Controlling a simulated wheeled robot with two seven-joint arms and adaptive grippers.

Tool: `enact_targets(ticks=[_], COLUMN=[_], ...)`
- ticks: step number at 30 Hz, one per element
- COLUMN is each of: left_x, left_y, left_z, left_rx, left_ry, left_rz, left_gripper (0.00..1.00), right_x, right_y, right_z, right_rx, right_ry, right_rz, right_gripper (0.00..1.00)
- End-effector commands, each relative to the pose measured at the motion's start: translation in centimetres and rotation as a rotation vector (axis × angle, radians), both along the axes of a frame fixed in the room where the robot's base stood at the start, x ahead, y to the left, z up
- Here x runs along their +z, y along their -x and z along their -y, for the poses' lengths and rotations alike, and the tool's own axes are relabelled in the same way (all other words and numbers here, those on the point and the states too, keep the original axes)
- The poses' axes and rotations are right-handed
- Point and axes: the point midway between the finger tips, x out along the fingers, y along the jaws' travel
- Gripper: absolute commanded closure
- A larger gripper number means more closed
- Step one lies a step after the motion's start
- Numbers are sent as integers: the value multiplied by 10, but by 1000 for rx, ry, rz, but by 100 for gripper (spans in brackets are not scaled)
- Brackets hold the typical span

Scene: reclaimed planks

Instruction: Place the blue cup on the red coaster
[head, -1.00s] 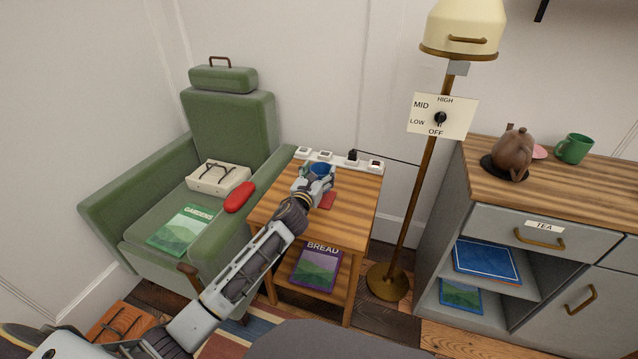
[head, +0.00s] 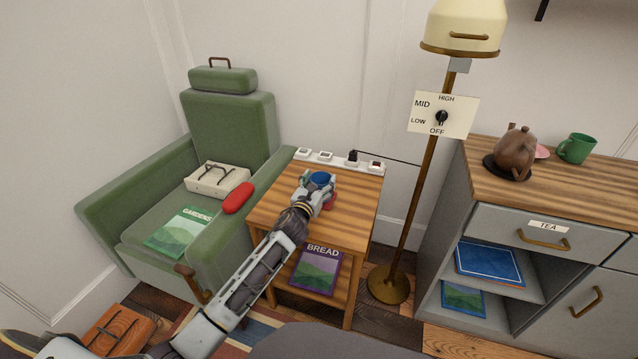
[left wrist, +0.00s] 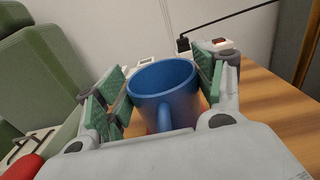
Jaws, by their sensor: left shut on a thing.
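The blue cup (head: 320,179) is upright at the small wooden side table, between the fingers of my left gripper (head: 317,186). The left wrist view shows the cup (left wrist: 162,92) from above, empty, its handle toward the camera, with green finger pads (left wrist: 204,66) on both sides. My left gripper is shut on it. The red coaster (head: 331,201) shows only as a sliver on the tabletop, just right of the gripper; the rest is hidden behind the gripper and cup. I cannot tell whether the cup touches the coaster. My right gripper is not in view.
The side table (head: 280,208) is clear to the left. A power strip (head: 337,159) runs along its back edge. A lamp pole (head: 417,190) stands right.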

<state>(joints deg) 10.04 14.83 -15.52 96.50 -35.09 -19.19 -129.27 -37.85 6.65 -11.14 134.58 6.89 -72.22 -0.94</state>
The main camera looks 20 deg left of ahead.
Motion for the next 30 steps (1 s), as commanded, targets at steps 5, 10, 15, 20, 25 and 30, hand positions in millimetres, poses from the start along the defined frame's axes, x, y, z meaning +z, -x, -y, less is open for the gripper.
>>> enact_targets(ticks=[5,10,15,20,25,30], left_x=[0,-2,-2,-2,-1,0], left_y=[0,0,0,0,0,3], left_z=[0,0,0,0,0,0], left_rx=[0,0,0,0,0,0], left_ry=[0,-1,0,0,0,0], left_rz=[2,0,0,0,0,0], left_gripper=[63,20,10,10,10,10], right_x=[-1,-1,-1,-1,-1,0], right_y=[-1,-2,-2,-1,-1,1], right_z=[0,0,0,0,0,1], right_rx=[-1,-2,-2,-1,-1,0], right_ry=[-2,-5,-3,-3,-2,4], right_rz=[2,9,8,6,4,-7], right_gripper=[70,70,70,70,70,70])
